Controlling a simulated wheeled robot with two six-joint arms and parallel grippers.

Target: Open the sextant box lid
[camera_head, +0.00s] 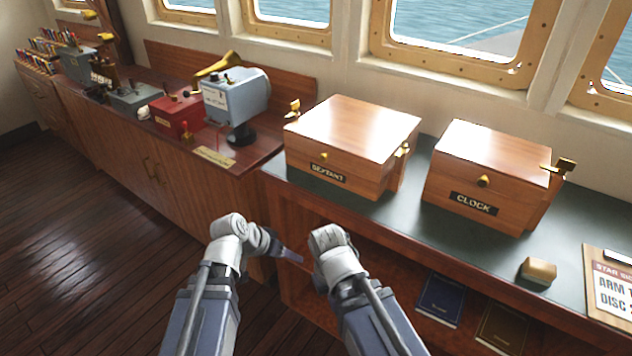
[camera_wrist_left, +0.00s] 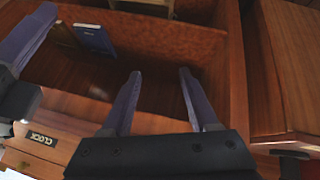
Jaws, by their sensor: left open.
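The sextant box (camera_head: 340,150) is a wooden box on the dark green counter top, with its lid (camera_head: 355,122) shut flat. A small brass knob (camera_head: 324,155) is on its front above the SEXTANT label. Brass fittings show at its left and right sides. My left gripper (camera_head: 290,255) is low in front of the counter, below and apart from the box. In the left wrist view my left gripper (camera_wrist_left: 158,73) has its two fingers apart with nothing between them. My right arm is beside it; its fingertips are hidden in the head view.
A similar clock box (camera_head: 490,180) stands right of the sextant box. A small block (camera_head: 538,270) and a clipboard (camera_head: 612,285) lie further right. Books (camera_head: 440,298) stand in the open shelf below. Open floor lies left.

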